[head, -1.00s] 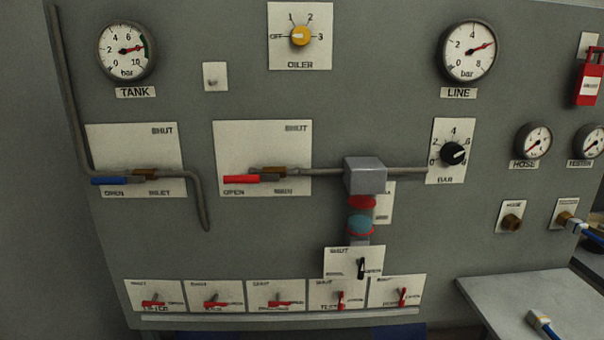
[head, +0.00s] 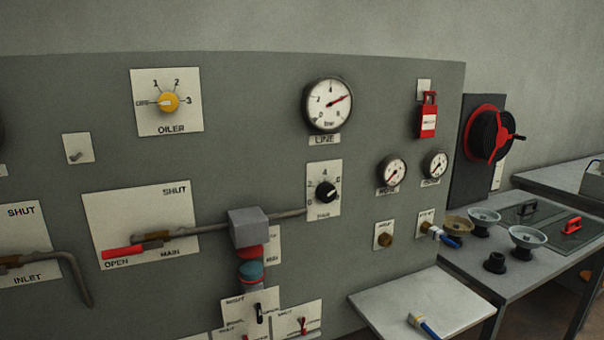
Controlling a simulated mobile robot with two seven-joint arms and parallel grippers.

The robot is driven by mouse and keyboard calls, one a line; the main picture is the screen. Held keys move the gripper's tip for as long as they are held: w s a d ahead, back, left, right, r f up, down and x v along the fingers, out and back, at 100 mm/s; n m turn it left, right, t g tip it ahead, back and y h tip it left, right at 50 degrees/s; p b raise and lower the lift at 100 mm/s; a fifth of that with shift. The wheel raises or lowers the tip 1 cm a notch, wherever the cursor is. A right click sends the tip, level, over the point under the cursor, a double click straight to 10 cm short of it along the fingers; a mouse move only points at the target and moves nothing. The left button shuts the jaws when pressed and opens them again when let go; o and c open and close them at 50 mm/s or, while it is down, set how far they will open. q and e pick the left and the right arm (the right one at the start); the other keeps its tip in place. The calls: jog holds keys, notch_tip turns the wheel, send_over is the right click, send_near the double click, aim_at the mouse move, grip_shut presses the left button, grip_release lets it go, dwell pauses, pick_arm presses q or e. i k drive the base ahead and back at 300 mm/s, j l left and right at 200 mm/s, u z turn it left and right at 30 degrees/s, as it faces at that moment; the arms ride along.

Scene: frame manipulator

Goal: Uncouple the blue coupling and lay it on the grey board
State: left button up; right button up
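A coupling with a blue hose end (head: 451,241) is on the right-hand brass port of the panel, under the small gauges. A second pale coupling with a brass-coloured band and a blue hose end (head: 430,329) lies on the light grey board (head: 395,297) in front of the panel, at the lower right. The blue hoses are mostly hidden or cut off. Neither of my grippers is in view.
The left brass port (head: 386,240) is bare. The line gauge (head: 329,104) reads well above zero; the two small gauges (head: 391,173) read low. A red lever (head: 122,252) points to OPEN. A side table (head: 468,262) holds several bowls. Most of the light grey board is clear.

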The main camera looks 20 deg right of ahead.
aim_at(434, 232)
jog(key=z, duration=1.4)
